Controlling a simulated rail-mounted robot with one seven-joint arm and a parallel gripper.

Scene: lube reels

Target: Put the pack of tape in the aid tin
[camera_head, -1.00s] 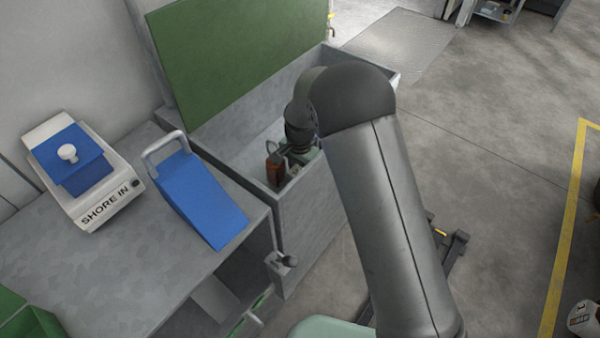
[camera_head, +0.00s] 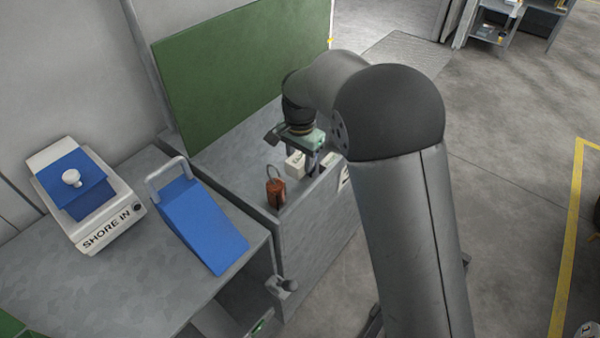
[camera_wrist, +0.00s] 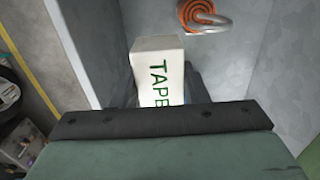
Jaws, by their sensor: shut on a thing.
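The pack of tape is a white box with green TAPE lettering (camera_wrist: 158,75), upright in the wrist view. It also shows as a pale block under my gripper in the head view (camera_head: 294,163). My gripper (camera_head: 307,164) is shut on it, over the front part of a large grey box (camera_head: 318,212) with a raised green lid (camera_head: 245,75). Nothing in view is readably marked as the aid tin, so I cannot tell whether this box is it. My arm hides part of the box's right side.
An orange-brown item with a wire loop (camera_head: 276,193) is at the box's near corner; its orange coil shows in the wrist view (camera_wrist: 196,12). A blue wedge with a handle (camera_head: 203,225) and a SHORE IN unit (camera_head: 105,229) stand on the grey bench (camera_head: 120,290).

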